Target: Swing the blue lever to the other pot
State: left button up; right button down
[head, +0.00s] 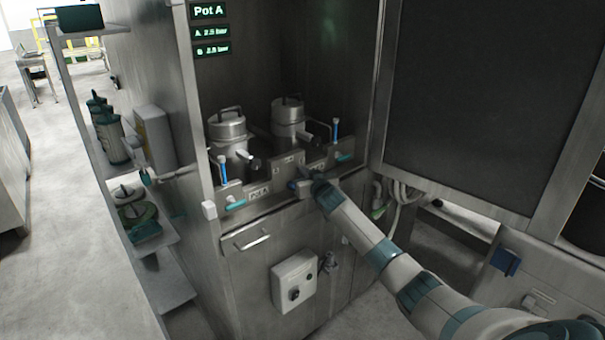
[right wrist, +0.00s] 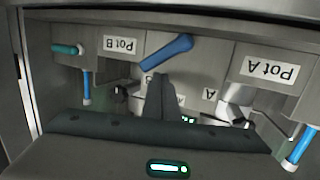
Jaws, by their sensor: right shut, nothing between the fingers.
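The blue lever (right wrist: 166,52) sits slanted on the grey panel between the Pot A and Pot B labels in the right wrist view, which shows the labels upside down. Two lidded steel pots, left (head: 228,132) and right (head: 289,118), stand behind the panel. My left gripper is out of view.
A control box (head: 294,281) is below. Shelves with bottles (head: 108,130) stand left.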

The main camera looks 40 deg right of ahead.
jog(key=p+v, duration=0.7)
jog(key=v, duration=0.3)
jog(key=shift+p, duration=0.35)
jog(key=shift+f, duration=0.15)
dwell(0.3)
